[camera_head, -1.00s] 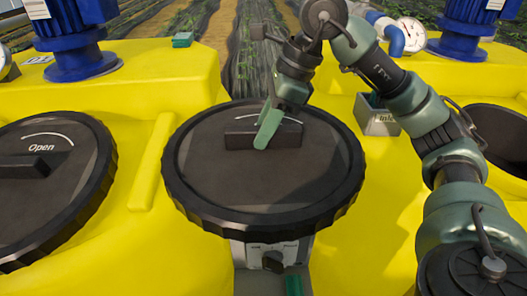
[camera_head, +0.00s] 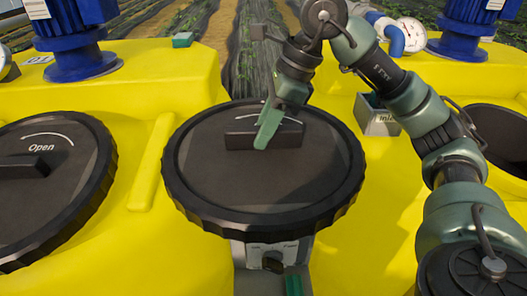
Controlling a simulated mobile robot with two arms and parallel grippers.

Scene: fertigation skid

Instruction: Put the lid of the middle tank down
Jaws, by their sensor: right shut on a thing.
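The round black lid (camera_head: 263,185) with a ribbed rim is in the middle of the head view, top face up and nearly level. A raised bar handle (camera_head: 285,138) crosses it. My right gripper (camera_head: 268,128) comes from above and is shut on this handle. The lid is in front of the gap between two yellow tank bodies, above a grey stand (camera_head: 273,254) that it partly hides. I cannot tell whether its underside touches anything. My left gripper is not in view.
A lid marked "Open" (camera_head: 45,190) sits on the left yellow tank (camera_head: 165,80). A dark round opening or lid (camera_head: 505,135) is at the right edge.

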